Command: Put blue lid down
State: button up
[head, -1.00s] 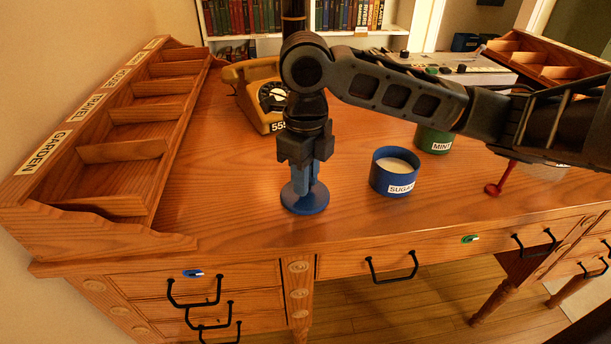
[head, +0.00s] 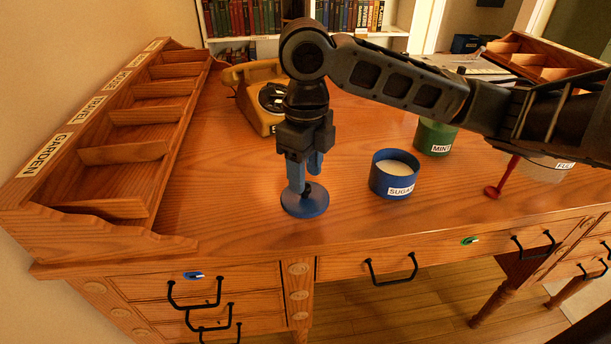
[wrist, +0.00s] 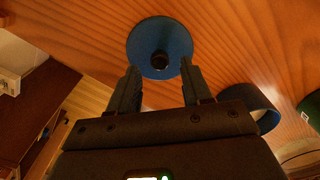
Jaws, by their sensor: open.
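The blue lid (head: 304,207) lies flat on the wooden desk, its dark knob facing up. It also shows in the wrist view (wrist: 160,36) as a blue disc with a black knob. My gripper (head: 307,180) points down just above the lid, its two blue fingers apart on either side of the knob. In the wrist view my open gripper (wrist: 160,75) has a clear gap between the fingers, and the knob shows beyond that gap. The blue sugar canister (head: 395,175) stands open to the right of the lid, with white contents visible.
A yellow telephone (head: 255,95) is behind my gripper. A wooden sorter (head: 125,125) lines the left side. Bare desk lies between lid and sorter.

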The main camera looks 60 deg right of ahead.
notch_tip(320, 180, up, 10)
jog(key=p, duration=0.1)
